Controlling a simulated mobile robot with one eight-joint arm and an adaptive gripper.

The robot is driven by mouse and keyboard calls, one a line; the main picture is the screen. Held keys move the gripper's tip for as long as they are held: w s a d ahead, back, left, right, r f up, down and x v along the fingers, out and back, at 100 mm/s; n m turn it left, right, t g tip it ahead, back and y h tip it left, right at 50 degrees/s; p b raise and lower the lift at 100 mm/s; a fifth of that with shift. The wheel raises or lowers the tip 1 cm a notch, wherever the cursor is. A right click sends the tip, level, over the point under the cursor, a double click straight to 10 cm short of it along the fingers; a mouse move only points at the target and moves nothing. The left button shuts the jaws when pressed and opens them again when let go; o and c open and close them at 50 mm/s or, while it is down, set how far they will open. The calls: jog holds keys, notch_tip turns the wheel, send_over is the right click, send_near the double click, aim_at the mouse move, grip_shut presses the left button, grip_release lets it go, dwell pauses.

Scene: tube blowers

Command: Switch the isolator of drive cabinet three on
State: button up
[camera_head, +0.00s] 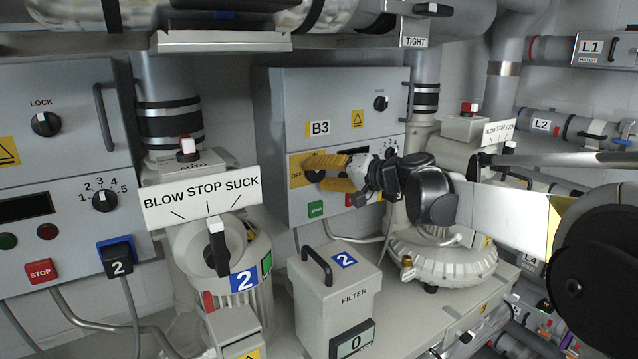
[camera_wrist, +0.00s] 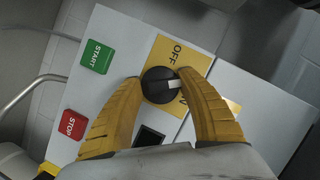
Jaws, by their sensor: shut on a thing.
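Drive cabinet three, labelled B3 (camera_head: 319,128), stands in the middle of the head view. Its isolator is a black round knob (camera_wrist: 158,86) with a white pointer, on a yellow plate (camera_wrist: 168,50) marked OFF and ON. My gripper (camera_head: 330,174) reaches it from the right, and its yellow fingers hide most of the knob there. In the wrist view my gripper (camera_wrist: 157,84) has one finger on each side of the knob, shut on it. The pointer lies between the OFF and ON words. The right finger partly covers ON.
Below the isolator are a green START button (camera_wrist: 96,57) and a red STOP button (camera_wrist: 73,124). A filter box (camera_head: 352,292) with a handle stands in front of the cabinet. Blower two's BLOW STOP SUCK sign (camera_head: 202,199) is to the left.

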jog(key=m+y+b, duration=0.1)
jog(key=m+b, duration=0.2)
jog(key=shift+f+m+y, duration=0.15)
jog(key=shift+m+y, duration=0.15)
jog(key=shift+y, duration=0.1)
jog(key=shift+m+t+y+b, duration=0.3)
jog(key=shift+m+y+b, duration=0.3)
jog(key=shift+m, duration=0.5)
jog(key=shift+r, duration=0.2)
jog(key=o, duration=1.2)
jog(key=shift+a, duration=0.1)
jog(key=v, duration=1.2)
jog(key=shift+f, duration=0.1)
